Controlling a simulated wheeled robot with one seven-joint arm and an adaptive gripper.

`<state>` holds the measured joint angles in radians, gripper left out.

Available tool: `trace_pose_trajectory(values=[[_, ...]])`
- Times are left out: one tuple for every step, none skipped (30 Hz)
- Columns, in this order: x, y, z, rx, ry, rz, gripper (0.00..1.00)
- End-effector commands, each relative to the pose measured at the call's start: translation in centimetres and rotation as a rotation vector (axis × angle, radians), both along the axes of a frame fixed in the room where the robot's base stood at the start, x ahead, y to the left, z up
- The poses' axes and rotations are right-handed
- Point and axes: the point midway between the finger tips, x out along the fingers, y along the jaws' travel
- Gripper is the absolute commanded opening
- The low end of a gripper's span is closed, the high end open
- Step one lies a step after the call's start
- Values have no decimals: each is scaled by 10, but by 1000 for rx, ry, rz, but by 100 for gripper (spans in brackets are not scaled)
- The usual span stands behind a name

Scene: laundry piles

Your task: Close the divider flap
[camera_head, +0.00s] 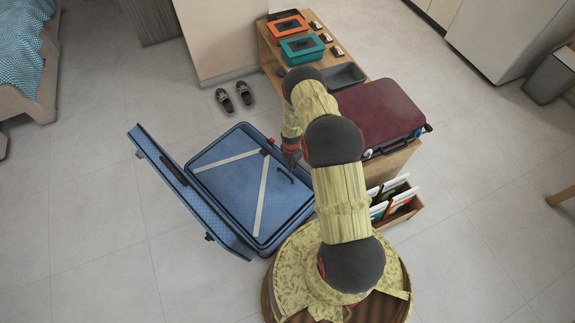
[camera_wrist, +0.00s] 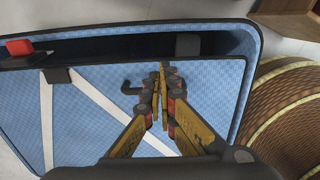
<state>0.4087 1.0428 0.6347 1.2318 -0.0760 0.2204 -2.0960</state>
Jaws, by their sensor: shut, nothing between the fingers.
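A blue suitcase (camera_head: 262,235) lies open on the floor, left of my arm. Its lid (camera_head: 180,190) stands tilted up on the left side. Inside the suitcase a blue panel (camera_head: 235,195) with pale grey straps shows, apparently the divider flap; I cannot be sure how far it is open. A dark hook-like handle (camera_wrist: 130,88) shows beside my fingertips. My gripper (camera_wrist: 162,72) is shut and empty, with its tips over the suitcase's interior. In the head view my gripper (camera_head: 292,160) is at the suitcase's right edge, partly hidden by my arm; contact cannot be told.
A wooden bench (camera_head: 268,50) with orange and teal boxes (camera_head: 302,47) and a maroon suitcase (camera_head: 378,112) stands right of and behind the blue suitcase. A rack of books (camera_head: 395,200) is beside my base. Shoes (camera_head: 234,96) lie behind. Floor at left is clear.

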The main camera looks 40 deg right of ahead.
Motion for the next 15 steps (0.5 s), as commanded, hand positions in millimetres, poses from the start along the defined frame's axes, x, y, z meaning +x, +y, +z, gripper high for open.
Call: trace_pose_trajectory(values=[[-1,-1,-8,0,1,-1,0],[-2,-2,-10,0,0,-1,0],[-3,-3,-15,1,1,-1,0],[-3,-4,-18,3,2,-2,0],[-3,-5,-21,13,3,-3,0],[-4,-5,-24,24,6,-2,0],[-4,-6,-27,32,7,-2,0],[-5,-6,-30,40,9,-3,0],[-5,-7,-34,50,11,-3,0],[-5,-7,-36,58,12,-3,0],[-5,-7,-39,66,14,-2,0],[-6,-8,-42,74,15,-1,0],[-6,-8,-45,81,17,-2,0],[-6,-8,-47,88,18,0,0],[-6,-8,-50,96,20,-1,0]])
